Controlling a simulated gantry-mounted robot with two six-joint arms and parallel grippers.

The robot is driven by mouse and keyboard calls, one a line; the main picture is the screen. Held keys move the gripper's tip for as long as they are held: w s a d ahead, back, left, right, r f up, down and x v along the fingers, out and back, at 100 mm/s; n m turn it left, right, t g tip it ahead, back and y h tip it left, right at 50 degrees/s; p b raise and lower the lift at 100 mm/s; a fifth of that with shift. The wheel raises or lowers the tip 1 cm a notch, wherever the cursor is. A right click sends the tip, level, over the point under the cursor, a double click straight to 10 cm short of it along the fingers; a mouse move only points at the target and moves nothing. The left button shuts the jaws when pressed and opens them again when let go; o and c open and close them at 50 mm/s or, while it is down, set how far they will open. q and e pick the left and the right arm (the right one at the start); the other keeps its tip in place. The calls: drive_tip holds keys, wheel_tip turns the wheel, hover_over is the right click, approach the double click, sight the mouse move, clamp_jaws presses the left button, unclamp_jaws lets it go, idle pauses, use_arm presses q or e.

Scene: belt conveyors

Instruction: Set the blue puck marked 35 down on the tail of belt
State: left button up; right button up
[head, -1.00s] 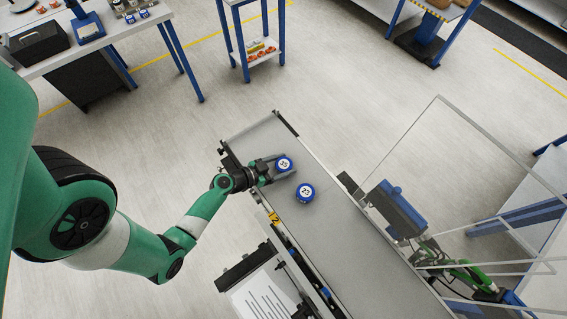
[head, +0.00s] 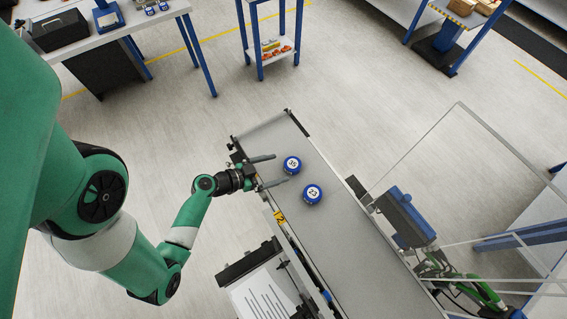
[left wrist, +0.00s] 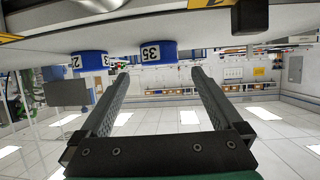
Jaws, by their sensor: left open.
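The blue puck marked 35 (head: 292,165) stands on the grey belt (head: 345,235) near its far end. It also shows in the left wrist view (left wrist: 158,51), just past the fingertips. A second blue puck (head: 312,194), which seems to be marked 23, stands on the belt to its lower right, apart from it. It shows left of puck 35 in the left wrist view (left wrist: 89,63). My left gripper (head: 281,168) is open and empty, its two fingers spread low over the belt at the left of puck 35. My right gripper is not in view.
A yellow tag (head: 280,217) is on the belt's left side. Clear panels (head: 450,190) and a blue-and-grey device (head: 405,215) stand along its right side. Tables stand at the back. The belt's far end is clear.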

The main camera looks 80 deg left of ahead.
sight(290, 160)
use_arm(q)
drive_tip(key=shift+s, duration=0.15)
